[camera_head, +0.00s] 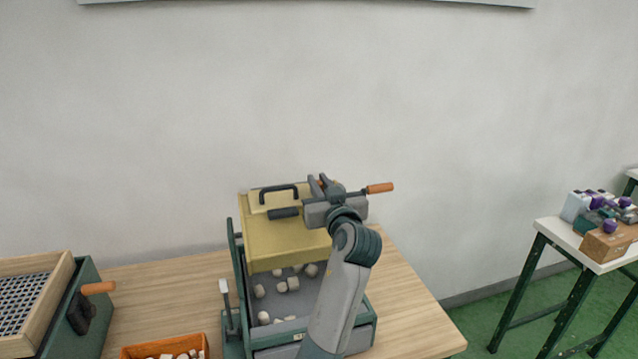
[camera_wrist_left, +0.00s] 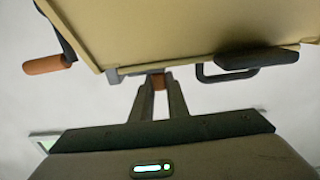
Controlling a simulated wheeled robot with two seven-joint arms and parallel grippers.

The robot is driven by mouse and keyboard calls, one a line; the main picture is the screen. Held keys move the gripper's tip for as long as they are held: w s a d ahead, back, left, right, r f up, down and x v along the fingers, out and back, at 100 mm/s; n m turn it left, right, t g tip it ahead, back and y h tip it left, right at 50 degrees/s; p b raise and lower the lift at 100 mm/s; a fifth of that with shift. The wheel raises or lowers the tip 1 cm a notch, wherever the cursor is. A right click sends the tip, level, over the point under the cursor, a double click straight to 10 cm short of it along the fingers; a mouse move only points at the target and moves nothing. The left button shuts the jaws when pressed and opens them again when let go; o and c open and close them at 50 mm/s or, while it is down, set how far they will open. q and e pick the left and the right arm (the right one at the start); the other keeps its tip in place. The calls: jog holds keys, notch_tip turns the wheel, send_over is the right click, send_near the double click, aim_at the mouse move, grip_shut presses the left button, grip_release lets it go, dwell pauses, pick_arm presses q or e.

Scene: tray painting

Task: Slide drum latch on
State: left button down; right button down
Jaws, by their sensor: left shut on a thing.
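The yellow drum (camera_head: 285,238) sits in a green-grey frame on the wooden table, with a black loop handle (camera_head: 278,190) on its lid. Its underside or side fills the top of the left wrist view (camera_wrist_left: 190,25). My left gripper (camera_head: 319,184) is at the drum's far right corner. In the left wrist view its fingers (camera_wrist_left: 158,82) are shut on a small orange-brown piece (camera_wrist_left: 159,81), apparently the latch knob, at the drum's edge. The latch's slide is mostly hidden. A dark bar (camera_head: 284,212) lies beside the loop handle. My right gripper is not in view.
An orange crank handle (camera_head: 380,188) sticks out right of my gripper. Pale pieces lie in the grey tray (camera_head: 290,325) below the drum. An orange bin (camera_head: 130,352) and a sieve box (camera_head: 65,275) stand left. The table's right side is clear.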

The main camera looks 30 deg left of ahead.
pick_arm(q)
jog(key=shift+w+d+f+b, duration=0.15)
jog(key=shift+w+d+b, duration=0.15)
jog(key=shift+b, duration=0.15)
jog(key=shift+w+d+b, duration=0.55)
jog(key=shift+w+b, duration=0.1)
jog(key=shift+w, duration=0.05)
jog(key=shift+w+d, duration=0.1)
jog(key=shift+d, duration=0.05)
jog(key=shift+r, duration=0.25)
jog(key=c, duration=1.7)
grip_release()
jog(key=shift+w+f, duration=0.1)
jog(key=shift+w, duration=0.1)
jog(key=shift+s, duration=0.15)
